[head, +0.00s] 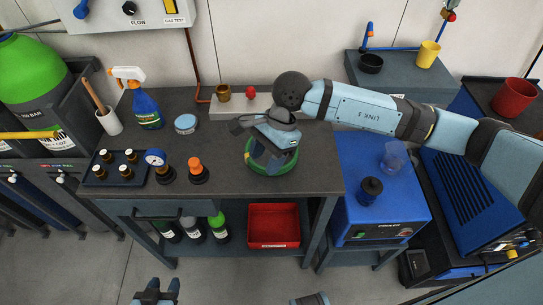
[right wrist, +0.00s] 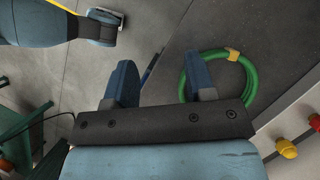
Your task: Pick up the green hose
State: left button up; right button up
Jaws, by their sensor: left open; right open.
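The green hose (head: 250,165) lies coiled on the dark workbench top, partly hidden under my right gripper in the head view. In the right wrist view the green hose (right wrist: 229,104) is a round coil with a yellow band at its top right. My right gripper (head: 268,158) is open above the coil. In the right wrist view, one finger of my right gripper (right wrist: 161,75) overlaps the left side of the coil and the other is left of it. I cannot tell whether they touch. My left gripper (head: 161,286) is open and empty at the bottom edge, away from the bench.
On the bench (head: 310,180) stand a spray bottle (head: 147,108), an orange-topped bottle (head: 197,170), a gauge (head: 157,162) and a tray with small bottles (head: 97,178). A blue cabinet (head: 385,215) stands to the right.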

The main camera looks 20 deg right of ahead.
aim_at(289, 162)
jog(key=w+d+n+t+h, duration=0.1)
jog(key=w+d+t+h, duration=0.1)
jog(key=w+d+h, duration=0.45)
jog(key=shift+y, duration=0.95)
jog(key=f, duration=0.2)
jog(key=s+d+f, duration=0.1)
jog(key=f, duration=0.4)
jog(key=shift+s+d+f, duration=0.15)
jog(key=shift+d+f, duration=0.15)
jog(key=shift+f, duration=0.05)
notch_tip(289, 162, down, 5)
jog(key=shift+r+p, duration=0.1)
jog(key=shift+p, duration=0.5)
pick_arm(q)
jog(key=shift+a+r, duration=0.15)
jog(key=shift+r, duration=0.05)
pick_arm(e)
grip_shut()
